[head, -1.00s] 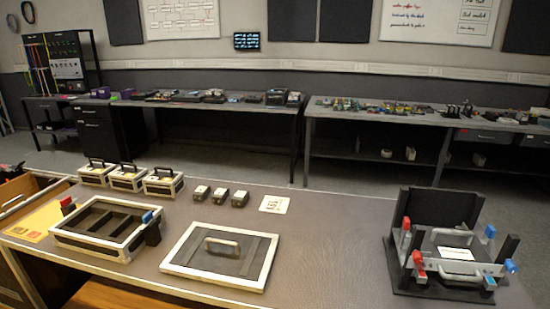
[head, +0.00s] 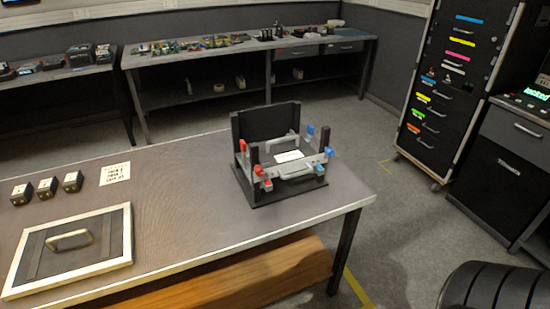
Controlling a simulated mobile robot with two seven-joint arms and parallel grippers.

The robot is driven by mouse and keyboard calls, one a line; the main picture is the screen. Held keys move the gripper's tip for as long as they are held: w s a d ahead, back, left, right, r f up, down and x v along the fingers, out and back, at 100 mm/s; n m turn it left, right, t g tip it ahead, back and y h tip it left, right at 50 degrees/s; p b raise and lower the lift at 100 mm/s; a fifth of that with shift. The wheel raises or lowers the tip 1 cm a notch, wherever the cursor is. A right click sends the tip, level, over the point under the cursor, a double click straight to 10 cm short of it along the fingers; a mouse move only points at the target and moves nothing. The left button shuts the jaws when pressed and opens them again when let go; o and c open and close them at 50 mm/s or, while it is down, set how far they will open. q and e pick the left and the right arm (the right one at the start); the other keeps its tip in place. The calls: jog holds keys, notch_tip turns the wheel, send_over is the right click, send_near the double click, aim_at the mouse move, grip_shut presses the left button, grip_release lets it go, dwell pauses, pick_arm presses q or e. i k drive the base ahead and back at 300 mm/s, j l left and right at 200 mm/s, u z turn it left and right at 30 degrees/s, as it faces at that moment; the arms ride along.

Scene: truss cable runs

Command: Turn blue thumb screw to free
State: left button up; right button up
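A black fixture (head: 252,192) with a tall back panel stands at the right end of the table. A grey front plate (head: 286,177) with a handle runs across it, and a white label (head: 289,156) lies behind the plate. Blue thumb screws show on the fixture's right side: one at the rear (head: 310,131), one at the front plate's upper right (head: 329,151) and one lower (head: 319,168). Red ones (head: 258,170) sit on its left side. Which way the screws are turned is too small to tell. Neither of my grippers is in view.
The table (head: 185,205) has clear room left of the fixture. A framed lid (head: 72,250) with a handle, small black boxes (head: 47,188) and a white card (head: 115,173) lie further left. A drawer cabinet (head: 450,90) stands at the right beyond open floor.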

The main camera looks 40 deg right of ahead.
aim_at(329, 151)
jog(key=z, duration=1.55)
